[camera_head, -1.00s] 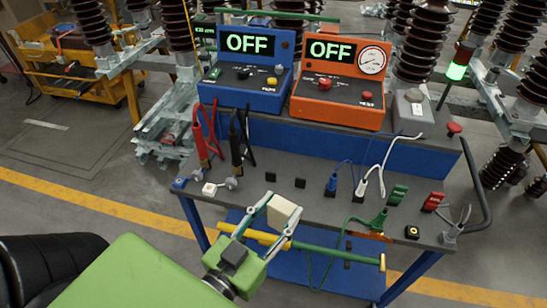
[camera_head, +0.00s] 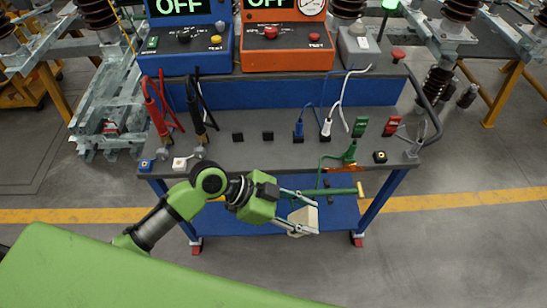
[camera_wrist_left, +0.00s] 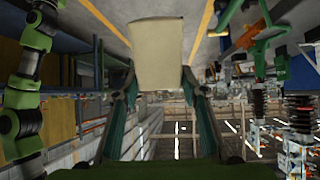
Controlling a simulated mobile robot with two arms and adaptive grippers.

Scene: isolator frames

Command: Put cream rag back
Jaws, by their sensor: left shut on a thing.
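The cream rag (camera_head: 303,217) looks like a pale block. My left gripper (camera_head: 306,213) is shut on it and holds it in front of the cart, over the lower blue shelf in the head view. In the left wrist view the rag (camera_wrist_left: 157,54) sits between the two fingertips (camera_wrist_left: 158,78). My right gripper is not in view.
The cart's grey top (camera_head: 260,155) carries red and black clamps at the left and blue, white and green plugs at the right. A blue OFF box (camera_head: 187,48) and an orange OFF box (camera_head: 285,45) stand behind. The lower blue shelf (camera_head: 250,217) looks mostly bare.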

